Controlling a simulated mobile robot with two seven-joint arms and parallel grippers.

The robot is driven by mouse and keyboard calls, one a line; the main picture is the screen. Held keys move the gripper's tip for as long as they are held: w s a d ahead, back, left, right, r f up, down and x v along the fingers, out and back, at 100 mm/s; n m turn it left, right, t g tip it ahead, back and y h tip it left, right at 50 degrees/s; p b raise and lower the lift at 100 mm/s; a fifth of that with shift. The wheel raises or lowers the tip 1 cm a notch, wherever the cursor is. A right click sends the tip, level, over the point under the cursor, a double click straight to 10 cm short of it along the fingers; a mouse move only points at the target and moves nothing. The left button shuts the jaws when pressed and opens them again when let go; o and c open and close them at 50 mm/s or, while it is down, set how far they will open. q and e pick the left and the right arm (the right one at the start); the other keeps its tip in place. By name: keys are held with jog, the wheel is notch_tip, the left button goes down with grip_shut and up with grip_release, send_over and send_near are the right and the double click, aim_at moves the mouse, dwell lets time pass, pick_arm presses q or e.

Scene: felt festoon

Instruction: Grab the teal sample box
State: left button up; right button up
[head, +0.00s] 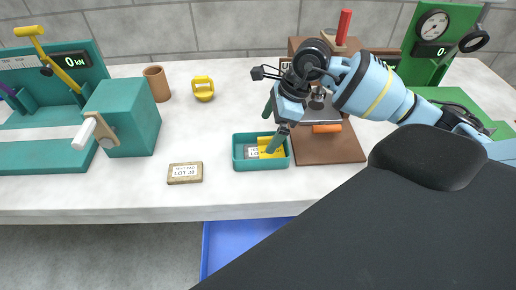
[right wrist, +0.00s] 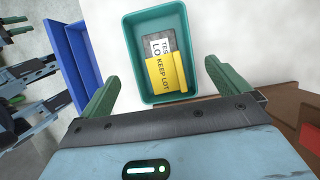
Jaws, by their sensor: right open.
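The teal sample box (head: 238,163) is a small open tray on the white bench, left of the brown board. My right gripper (head: 272,126) is over the box's right side, pointing down, with green fingers. In the right wrist view my right gripper (right wrist: 163,88) is open and empty. The box (right wrist: 133,50) shows ahead, between the lines of the fingers, with no visible grip on its walls. My left gripper does not show clearly in either view.
A "LOT 20" block (head: 185,173) lies left of the box. A yellow weight (head: 203,88) and brown cup (head: 156,83) stand behind. The brown board (head: 335,149) with an orange piece (head: 327,128) is close right. A blue bin (head: 240,245) sits below the bench's front edge.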

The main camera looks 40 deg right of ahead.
aim_at(256, 152)
jog(key=shift+a+f, duration=0.25)
jog(key=shift+f, duration=0.2)
jog(key=shift+w+a+f, duration=0.15)
jog(key=shift+w+f, duration=0.2)
jog(key=shift+f, duration=0.35)
jog(key=shift+p+x, duration=0.35)
jog(key=shift+x, duration=2.2)
jog(key=shift+s, duration=0.1)
jog(key=shift+c, duration=0.3)
jog(key=c, duration=0.8)
